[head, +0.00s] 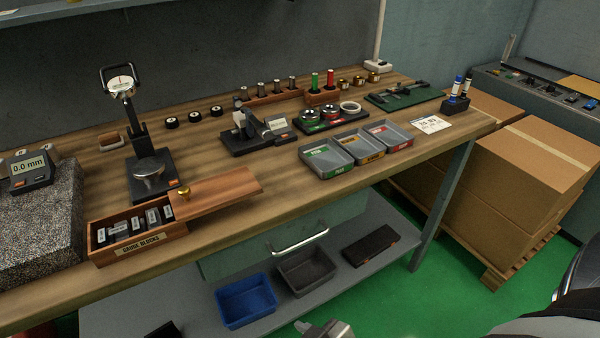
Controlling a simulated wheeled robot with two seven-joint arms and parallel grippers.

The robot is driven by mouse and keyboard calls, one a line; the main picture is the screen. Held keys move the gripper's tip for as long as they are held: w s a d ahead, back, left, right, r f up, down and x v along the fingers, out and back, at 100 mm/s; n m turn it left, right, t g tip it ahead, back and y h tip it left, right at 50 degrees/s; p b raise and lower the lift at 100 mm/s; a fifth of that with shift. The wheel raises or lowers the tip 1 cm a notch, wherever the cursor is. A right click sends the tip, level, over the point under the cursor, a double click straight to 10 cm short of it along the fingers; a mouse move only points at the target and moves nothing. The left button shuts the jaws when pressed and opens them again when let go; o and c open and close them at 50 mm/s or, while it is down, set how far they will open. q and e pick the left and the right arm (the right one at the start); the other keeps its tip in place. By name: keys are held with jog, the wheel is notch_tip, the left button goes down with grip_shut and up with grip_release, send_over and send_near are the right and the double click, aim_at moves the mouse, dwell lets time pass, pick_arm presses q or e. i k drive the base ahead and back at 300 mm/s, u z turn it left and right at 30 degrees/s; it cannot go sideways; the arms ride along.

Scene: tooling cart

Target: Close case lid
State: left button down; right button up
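The wooden gauge-block case (141,245) stands at the left front of the bench, its label facing the front edge. Its flat wooden lid (225,188) is slid far to the right and overhangs the case's right end. A brass knob (183,191) stands on the lid's left part. Several labelled gauge blocks (136,225) lie exposed in the open case. A small grey piece of what looks like my own arm shows at the bottom edge, well below the bench and away from the case.
A granite block (40,215) with a digital gauge (30,172) stands left of the case. A dial stand (152,178) is close behind it. Grey sorting trays (327,158) stand farther right. Bare bench top (285,190) lies right of the lid.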

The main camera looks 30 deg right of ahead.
aim_at(222, 190)
jog(key=z, duration=0.4)
jog(key=k, duration=0.85)
jog(key=u, duration=1.55)
jog(key=k, duration=0.1)
jog(key=z, duration=2.95)
jog(key=i, duration=0.9)
jog(key=u, duration=0.8)
jog(key=i, duration=0.55)
jog(key=u, duration=0.5)
